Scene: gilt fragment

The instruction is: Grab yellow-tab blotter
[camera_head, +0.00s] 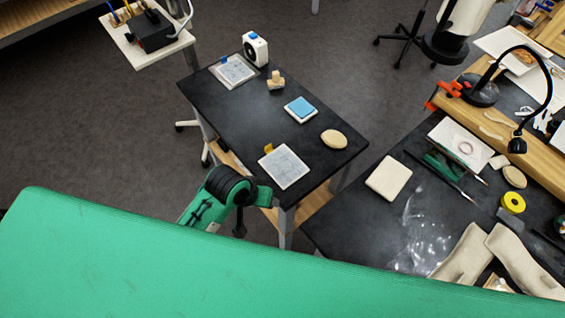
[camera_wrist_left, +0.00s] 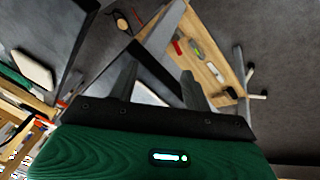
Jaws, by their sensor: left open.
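The yellow-tab blotter is a pale square sheet (camera_head: 284,168) lying flat near the front edge of a dark table, its yellow tab (camera_head: 268,148) at the upper left corner. My left arm reaches up from below in the head view and ends just short of this table's front edge, near the blotter; its fingers are hard to make out there. In the left wrist view my left gripper (camera_wrist_left: 160,72) is open, its two dark fingers apart with nothing held. A pale patch shows behind the fingers; I cannot tell whether it is the blotter. My right gripper is not in view.
On the same table (camera_head: 228,110) lie a blue-tab sheet (camera_head: 233,71), a white device (camera_head: 255,48), a wooden block (camera_head: 276,80), a blue-topped pad (camera_head: 301,109) and a cream oval (camera_head: 334,139). A cluttered workbench with a lamp (camera_head: 480,88) stands at right.

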